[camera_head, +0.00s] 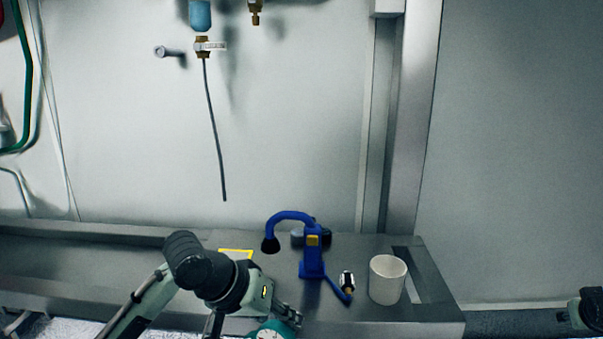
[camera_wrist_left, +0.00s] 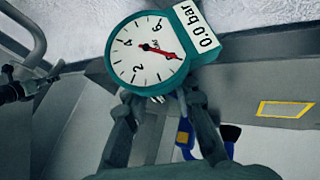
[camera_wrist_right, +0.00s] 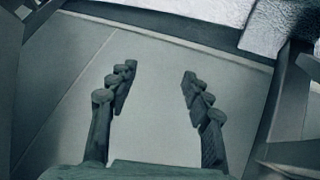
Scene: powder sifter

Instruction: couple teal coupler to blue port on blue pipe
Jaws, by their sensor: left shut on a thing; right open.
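My left gripper (camera_head: 287,314) is shut on a teal-bodied round pressure gauge (camera_head: 272,329), low in the head view near the bench's front edge. In the left wrist view the gauge (camera_wrist_left: 150,52) has a white dial and a "0.0 bar" label beyond the fingertips (camera_wrist_left: 162,98). It is the only teal part I see; its coupling end is mostly hidden by the fingers. A light-blue cylinder (camera_head: 200,14) hangs at the top of the head view, above a brass fitting (camera_head: 203,46). I cannot tell whether it carries the blue port. My right gripper (camera_wrist_right: 155,90) is open and empty.
On the bench (camera_head: 385,312) stand a dark-blue curved tool (camera_head: 312,262) with a small black-and-silver fitting (camera_head: 347,281) beside it, and a white cup (camera_head: 387,279). A thin grey hose (camera_head: 215,130) hangs before the wall. A second brass fitting (camera_head: 255,14) is at the top.

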